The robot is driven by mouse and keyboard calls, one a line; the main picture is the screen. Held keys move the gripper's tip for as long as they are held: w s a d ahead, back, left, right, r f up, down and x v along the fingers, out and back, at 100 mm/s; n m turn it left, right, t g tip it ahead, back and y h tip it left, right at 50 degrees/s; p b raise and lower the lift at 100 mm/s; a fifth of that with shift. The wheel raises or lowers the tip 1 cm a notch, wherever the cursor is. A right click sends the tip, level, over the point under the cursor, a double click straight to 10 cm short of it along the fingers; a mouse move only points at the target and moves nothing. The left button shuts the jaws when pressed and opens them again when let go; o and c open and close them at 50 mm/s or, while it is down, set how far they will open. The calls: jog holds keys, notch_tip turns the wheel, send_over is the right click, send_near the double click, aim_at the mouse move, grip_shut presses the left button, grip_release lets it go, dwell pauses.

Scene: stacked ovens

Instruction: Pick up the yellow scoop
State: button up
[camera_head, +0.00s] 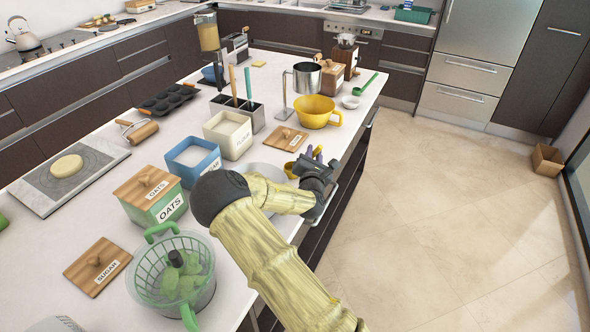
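My gripper (317,165) is dark grey and hangs over the right edge of the counter, close to this yellow piece. Small purple shapes show at its far end; I cannot tell what they are. The fingers are too small and covered to show whether they are open or hold anything. A larger yellow bowl (316,113) with a side handle stands farther back.
A wooden lid (285,139), a sugar box (192,160) and a flour box (228,133) stand left of my gripper. A pale bowl (262,172) is partly behind my arm. A green colander (172,275) is at front left.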

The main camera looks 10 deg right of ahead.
grip_shut()
jog(key=shift+r, duration=0.15)
notch_tip(320, 180, up, 10)
jog(key=shift+f+b, duration=0.1)
jog(key=shift+b, duration=0.35)
